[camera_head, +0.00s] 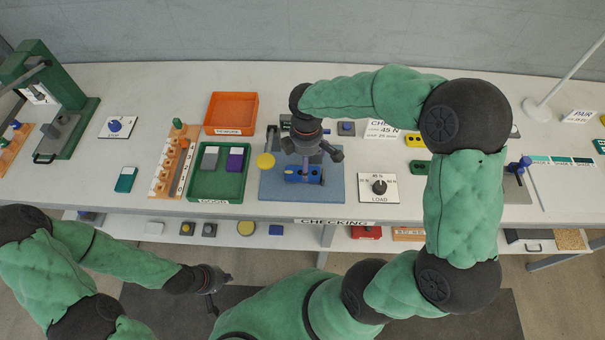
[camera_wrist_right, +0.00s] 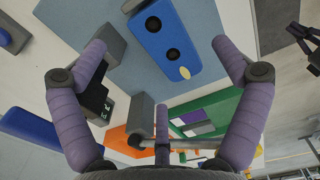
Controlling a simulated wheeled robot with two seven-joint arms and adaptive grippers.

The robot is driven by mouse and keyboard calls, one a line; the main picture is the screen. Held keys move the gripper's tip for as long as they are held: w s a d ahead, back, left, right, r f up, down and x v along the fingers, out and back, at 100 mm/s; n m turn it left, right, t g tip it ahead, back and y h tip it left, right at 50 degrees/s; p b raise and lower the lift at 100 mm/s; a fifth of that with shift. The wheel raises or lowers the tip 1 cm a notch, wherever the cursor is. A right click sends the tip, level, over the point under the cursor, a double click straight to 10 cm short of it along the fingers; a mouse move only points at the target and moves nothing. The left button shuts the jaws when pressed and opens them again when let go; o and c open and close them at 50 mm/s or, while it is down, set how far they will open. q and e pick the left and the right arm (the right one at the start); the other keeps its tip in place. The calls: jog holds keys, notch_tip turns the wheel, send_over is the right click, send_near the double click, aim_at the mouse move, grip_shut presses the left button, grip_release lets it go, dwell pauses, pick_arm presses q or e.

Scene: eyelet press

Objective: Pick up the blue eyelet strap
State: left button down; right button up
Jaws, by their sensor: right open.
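The blue eyelet strap (camera_head: 303,174) lies on the blue-grey mat (camera_head: 333,190) at the middle of the table. In the right wrist view the strap (camera_wrist_right: 168,38) shows two dark holes and a pale oval mark, with a grey block at its end. My right gripper (camera_head: 308,152) is open above the mat. In its wrist view the purple-padded fingers (camera_wrist_right: 162,48) stand apart to either side of the strap, and nothing is held. My left gripper (camera_head: 217,291) is low at the front left, away from the table top, with its fingers apart and empty.
A green tray (camera_head: 217,198) with grey and purple blocks stands left of the mat, and an orange tray (camera_head: 231,113) behind it. A yellow disc (camera_head: 265,160) is at the mat's left edge. A load dial (camera_head: 379,187) stands to the right.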

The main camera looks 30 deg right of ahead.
notch_tip(320, 180, down, 4)
jog(key=shift+d+f+b, duration=0.15)
jog(key=shift+b, duration=0.45)
jog(key=c, duration=1.1)
jog(key=shift+c, duration=0.2)
